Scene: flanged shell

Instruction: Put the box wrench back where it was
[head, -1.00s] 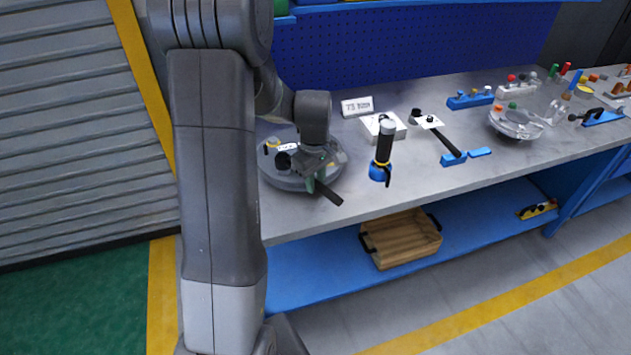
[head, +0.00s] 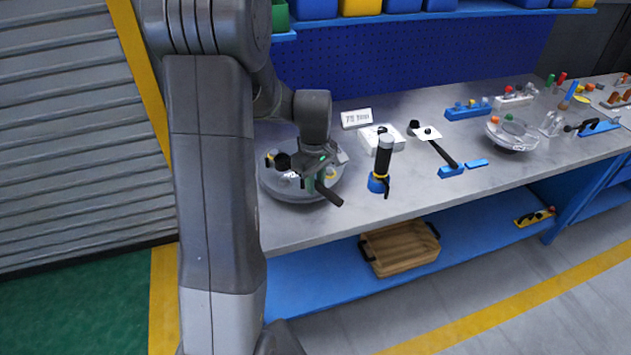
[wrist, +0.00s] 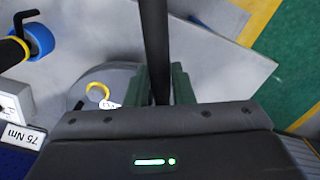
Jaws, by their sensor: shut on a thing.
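My gripper (head: 316,181) is shut on a long dark bar, which I take to be the box wrench (head: 330,195). In the wrist view the bar (wrist: 155,40) runs between the green fingers and out past the top edge. Its far end is out of frame. In the head view the gripper and wrench are over the round grey flanged shell (head: 300,193) at the bench's left end. The shell is partly hidden by my arm and gripper. I cannot tell whether the wrench touches it.
Behind are a "75 Nm" sign (head: 357,118) and a white box (head: 397,142). A long black tool (head: 442,153) lies farther right. A wooden crate (head: 400,249) is on the lower shelf.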

